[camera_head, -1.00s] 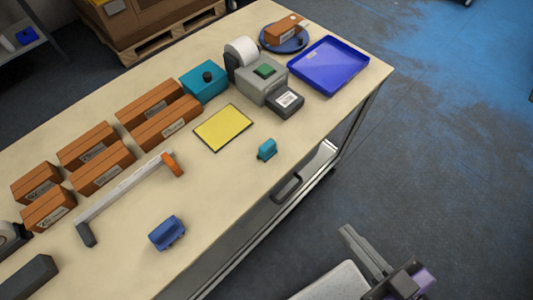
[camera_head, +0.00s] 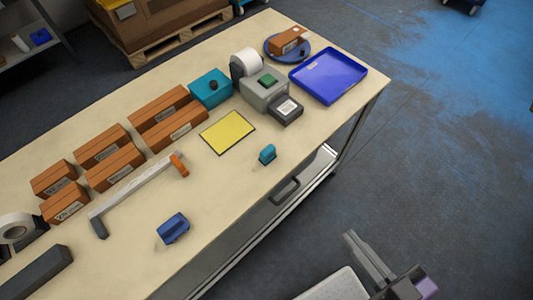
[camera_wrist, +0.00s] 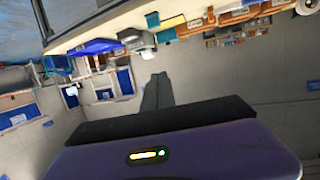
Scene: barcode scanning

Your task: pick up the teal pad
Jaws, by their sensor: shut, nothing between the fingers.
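A small teal block (camera_head: 267,154) stands on the near side of the table, right of centre in the head view. A larger teal box (camera_head: 210,88) with a black knob stands farther back, beside the printer. I cannot tell for certain which is the teal pad; the small block looks the more pad-like. My gripper shows at the bottom right of the head view, off the table's near side and well apart from both. In the wrist view my gripper (camera_wrist: 158,77) is shut and empty, its dark fingers pointing toward the table edge.
The table (camera_head: 215,185) holds a yellow sheet (camera_head: 227,132), a blue block (camera_head: 173,228), a grey bar with an orange end (camera_head: 135,193), several orange boxes, a printer (camera_head: 263,90) and a blue tray (camera_head: 328,75). Floor at right is clear.

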